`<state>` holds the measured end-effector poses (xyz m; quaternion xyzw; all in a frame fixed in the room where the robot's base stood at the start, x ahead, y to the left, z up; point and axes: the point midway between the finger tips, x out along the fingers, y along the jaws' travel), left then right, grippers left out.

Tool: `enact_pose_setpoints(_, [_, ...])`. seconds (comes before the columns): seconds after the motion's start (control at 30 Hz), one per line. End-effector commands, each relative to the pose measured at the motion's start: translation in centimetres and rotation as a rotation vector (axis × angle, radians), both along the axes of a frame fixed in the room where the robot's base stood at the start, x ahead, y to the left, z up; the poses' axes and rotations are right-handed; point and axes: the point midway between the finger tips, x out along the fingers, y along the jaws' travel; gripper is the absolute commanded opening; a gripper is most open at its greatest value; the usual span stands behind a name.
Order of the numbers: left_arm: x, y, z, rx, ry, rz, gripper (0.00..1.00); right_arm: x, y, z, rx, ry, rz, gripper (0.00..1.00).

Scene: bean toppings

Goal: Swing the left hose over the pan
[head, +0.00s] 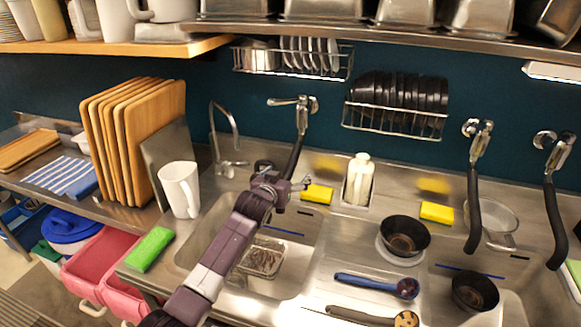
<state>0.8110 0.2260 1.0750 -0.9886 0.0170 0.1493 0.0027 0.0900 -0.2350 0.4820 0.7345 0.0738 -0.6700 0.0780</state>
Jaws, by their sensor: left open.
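The left hose (295,157) has a black grip and hangs from a metal wall fitting behind the left sink. My left gripper (284,186) is open at the lower end of this hose. It overlaps the hose end in the picture, and I cannot tell whether they touch. A metal pan (279,245) with brownish contents lies in the left sink, partly hidden behind my left forearm. My right gripper is not in view.
Two more black hoses (473,205) (553,225) hang at the right. Yellow sponges (318,194) (437,212), a white bottle (359,180) and black bowls (404,236) (474,292) stand around the sinks. A white pitcher (180,188) and green sponge (149,249) are at the left.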

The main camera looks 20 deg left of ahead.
Motion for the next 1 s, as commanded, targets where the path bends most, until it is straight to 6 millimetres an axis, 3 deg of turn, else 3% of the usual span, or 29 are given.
enact_pose_setpoints(0.27, [0.0,0.3,0.0,0.0,0.001,0.001,0.81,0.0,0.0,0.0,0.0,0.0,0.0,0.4])
enact_pose_setpoints(1.0, [1.2,5.3,-0.1,0.001,0.001,0.001,0.81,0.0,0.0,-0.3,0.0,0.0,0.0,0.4])
